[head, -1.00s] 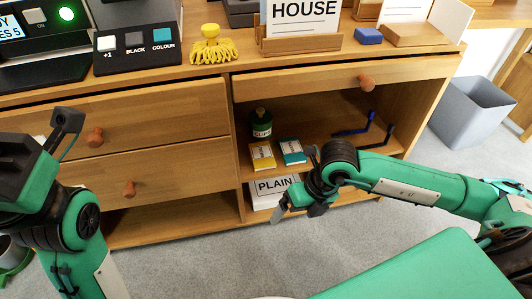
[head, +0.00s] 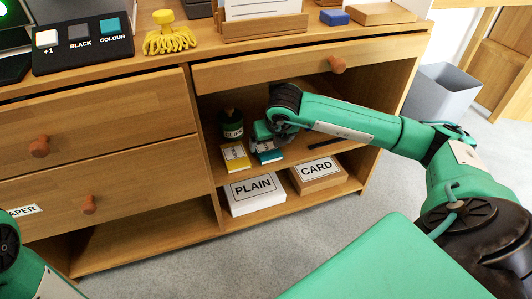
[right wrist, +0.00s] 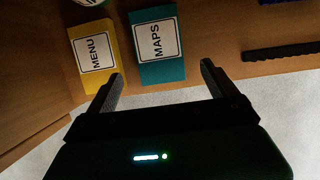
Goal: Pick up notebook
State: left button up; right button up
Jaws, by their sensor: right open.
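The teal MAPS notebook (head: 268,155) lies on the open middle shelf, partly hidden behind my right gripper in the head view. It shows clearly in the right wrist view (right wrist: 176,66). The yellow MENU notebook (head: 236,157) lies to its left, apart from it, and also shows in the right wrist view (right wrist: 82,34). My right gripper (right wrist: 161,74) is open and empty. My left gripper is out of view; only part of my left arm shows.
A dark green jar (head: 232,124) stands behind the notebooks. A black object (head: 325,142) lies to their right. The drawer (head: 310,68) is above; PLAIN (head: 254,193) and CARD (head: 318,172) boxes are on the shelf below. A grey bin (head: 440,92) stands right of the cabinet.

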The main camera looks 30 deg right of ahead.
aim_at(267, 147)
jog(key=shift+w+d, duration=0.15)
jog(key=shift+w, duration=0.45)
jog(key=shift+w+f+b, duration=0.2)
jog(key=shift+f+b, duration=0.25)
jog(key=shift+f, duration=0.1)
jog(key=b+x, duration=0.2)
jog(key=x, duration=0.1)
jog(key=shift+f, duration=0.2)
jog(key=shift+w+f, duration=0.15)
jog(key=shift+f, duration=0.1)
jog(key=shift+r, duration=0.1)
jog(key=shift+c, duration=0.4)
jog(key=shift+d, duration=0.1)
jog(key=c, duration=1)
